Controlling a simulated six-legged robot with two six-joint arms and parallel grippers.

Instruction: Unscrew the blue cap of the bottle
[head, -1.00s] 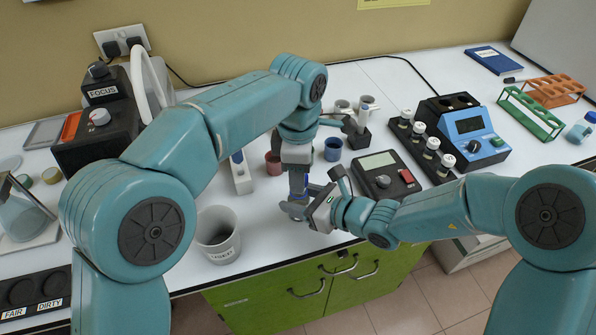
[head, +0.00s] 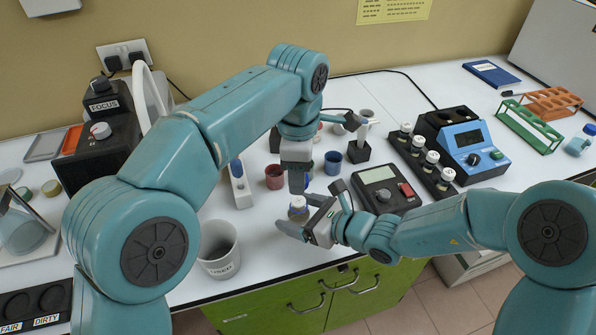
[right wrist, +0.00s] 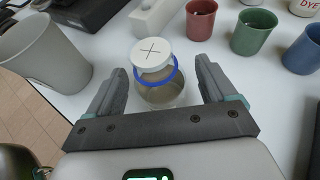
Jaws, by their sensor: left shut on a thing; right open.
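The bottle (head: 299,203) stands on the bench near its front edge. In the right wrist view the bottle (right wrist: 160,93) has clear glass, a blue ring around its neck and a white round top with a dark cross. My left gripper (head: 297,187) points straight down above the bottle. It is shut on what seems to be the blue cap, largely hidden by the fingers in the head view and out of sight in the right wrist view. My right gripper (head: 306,218) is open, and in the right wrist view its fingers (right wrist: 155,90) stand apart on both sides of the bottle.
A grey "USED" cup (head: 219,262) stands left of the bottle. Behind are a white block (head: 240,190), a red cup (head: 274,177) and a blue cup (head: 333,163). A meter (head: 383,188) lies to the right. A green cup (right wrist: 254,32) shows in the right wrist view.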

